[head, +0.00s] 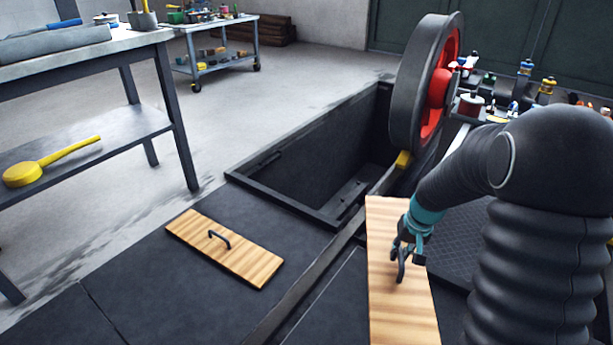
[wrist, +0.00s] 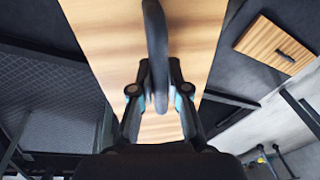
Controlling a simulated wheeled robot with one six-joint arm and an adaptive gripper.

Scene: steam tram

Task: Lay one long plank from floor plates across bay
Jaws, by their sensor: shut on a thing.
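My gripper (head: 400,258) is shut on the dark handle (wrist: 156,45) of a light wooden plank (head: 385,299). The plank stretches from beside the near end of the bay down to the bottom edge in the head view. It fills the middle of the wrist view (wrist: 115,33). I cannot tell whether it is clear of the floor. A second plank (head: 247,258) with a dark handle lies on the dark floor plates (head: 120,262), left of the plank in my gripper. The bay (head: 310,155) is an open rectangular pit with a dark rim, uncovered where it shows.
A large black wheel with a red hub (head: 402,90) stands at the bay's right side, a yellow chock (head: 403,160) at its foot. A grey workbench (head: 95,125) with a yellow ladle-like tool (head: 50,162) is at left. A wheeled cart (head: 215,55) stands farther back.

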